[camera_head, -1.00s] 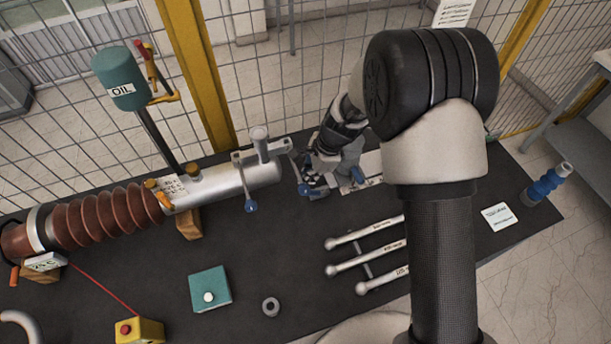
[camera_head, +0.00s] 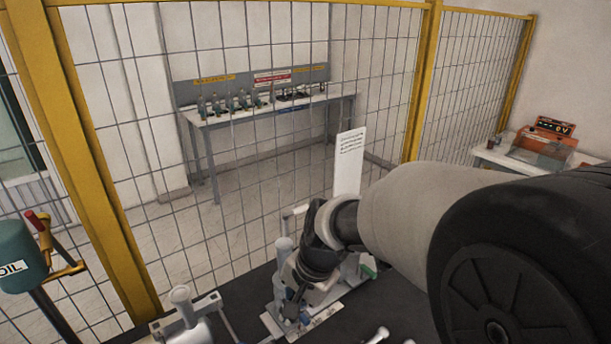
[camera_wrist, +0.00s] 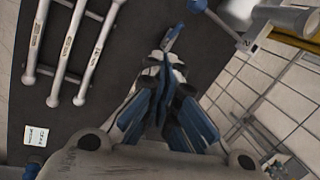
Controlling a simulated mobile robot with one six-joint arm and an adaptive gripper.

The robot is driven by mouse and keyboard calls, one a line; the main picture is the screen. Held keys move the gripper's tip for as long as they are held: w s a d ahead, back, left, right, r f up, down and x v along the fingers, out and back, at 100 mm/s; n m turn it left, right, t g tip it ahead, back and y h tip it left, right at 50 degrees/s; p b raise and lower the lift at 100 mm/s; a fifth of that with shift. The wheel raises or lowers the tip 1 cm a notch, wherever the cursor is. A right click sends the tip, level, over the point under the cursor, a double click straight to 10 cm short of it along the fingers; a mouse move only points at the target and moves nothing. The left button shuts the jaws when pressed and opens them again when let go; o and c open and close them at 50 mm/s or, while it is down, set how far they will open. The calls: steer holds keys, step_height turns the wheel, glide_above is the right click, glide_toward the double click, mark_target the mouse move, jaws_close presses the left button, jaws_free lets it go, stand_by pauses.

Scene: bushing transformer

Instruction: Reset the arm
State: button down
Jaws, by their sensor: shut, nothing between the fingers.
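My gripper (camera_head: 300,305) is low over the dark bench in the head view, right of the silver bushing end, with its fingers partly hidden by its own body. In the wrist view my gripper (camera_wrist: 163,72) shows its blue and grey fingers drawn together, with nothing held between them. My arm reaches in from the right of the head view, bent down to the bench, and its large dark joint fills the lower right.
The bushing end (camera_head: 188,322) and the green OIL container (camera_head: 15,255) stand at left. White rods (camera_wrist: 70,50) and a small card (camera_wrist: 35,136) lie on the bench. A wire fence (camera_head: 250,130) stands behind; beyond it is a table (camera_head: 265,112) with several small items.

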steer(key=s+d+r+n+t+h+b, duration=0.1)
steer(key=s+d+n+t+h+b, duration=0.2)
steer(key=s+d+n+b, duration=1)
steer(key=w+a+f+g+y+p, duration=0.25)
steer(key=w+a, duration=0.25)
steer(key=w, duration=0.4)
steer(key=w+a+f+g+y+p, duration=0.2)
steer(key=w+a+f, duration=0.1)
steer(key=w+a, duration=0.4)
steer(key=shift+n+g+y, duration=0.4)
steer(key=shift+g+y, duration=0.35)
steer(key=w+a+f+b, duration=0.1)
steer(key=a+f, duration=0.2)
steer(key=f, duration=0.3)
steer(key=w+a+f+b, duration=0.2)
steer(key=a+f, duration=0.2)
steer(key=f, duration=0.3)
steer(key=w+a+f+b, duration=0.1)
steer(key=w+a+f, duration=0.1)
steer(key=a+f, duration=0.2)
step_height(320, 180, down, 3)
steer(key=shift+a+r, duration=0.15)
steer(key=shift+r, duration=0.05)
steer(key=shift+s, duration=0.1)
steer(key=shift+a+f, duration=0.1)
steer(key=shift+f, duration=0.05)
